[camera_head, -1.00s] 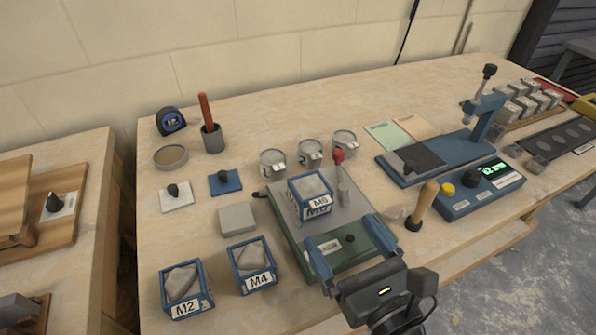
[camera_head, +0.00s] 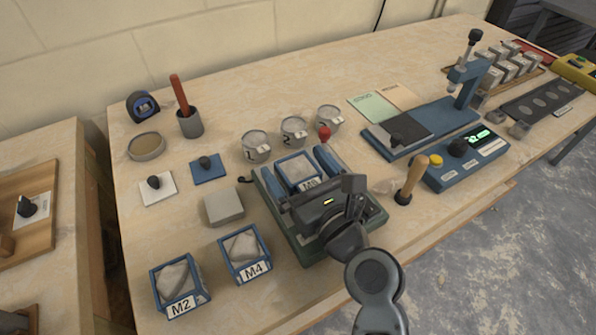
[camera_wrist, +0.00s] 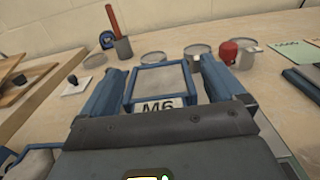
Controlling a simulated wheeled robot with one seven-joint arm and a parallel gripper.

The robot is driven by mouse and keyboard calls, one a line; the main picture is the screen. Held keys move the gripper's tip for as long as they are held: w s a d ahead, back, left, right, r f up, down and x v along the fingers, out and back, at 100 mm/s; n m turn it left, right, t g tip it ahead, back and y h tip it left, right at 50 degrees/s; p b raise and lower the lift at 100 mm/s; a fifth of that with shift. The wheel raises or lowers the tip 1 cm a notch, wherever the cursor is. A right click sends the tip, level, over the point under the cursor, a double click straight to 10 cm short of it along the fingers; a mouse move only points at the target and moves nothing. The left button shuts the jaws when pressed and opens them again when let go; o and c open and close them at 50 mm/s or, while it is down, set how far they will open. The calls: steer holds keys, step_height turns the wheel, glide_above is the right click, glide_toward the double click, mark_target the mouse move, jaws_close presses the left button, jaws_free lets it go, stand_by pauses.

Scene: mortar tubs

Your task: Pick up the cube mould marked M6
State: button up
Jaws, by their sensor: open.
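The cube mould marked M6 (camera_head: 297,168) is a blue frame filled with grey mortar. It stands on the grey plate of a green-based device (camera_head: 305,247). My gripper (camera_head: 302,173) is open, with its two blue fingers on the left and right of the mould. In the wrist view the mould (camera_wrist: 161,78) shows its M6 label, partly cut off below by my gripper's body. The fingers there (camera_wrist: 160,88) flank it; whether they touch its sides I cannot tell.
Blue moulds M2 (camera_head: 179,284) and M4 (camera_head: 244,253) stand at front left, near a grey block (camera_head: 223,206). A red-knobbed lever (camera_head: 325,134) rises close behind my right finger. Grey cups (camera_head: 294,131) stand behind the device. A wooden-handled tool (camera_head: 412,180) stands to the right.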

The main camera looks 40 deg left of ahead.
steer(key=c, duration=1.3)
steer(key=shift+c, duration=0.2)
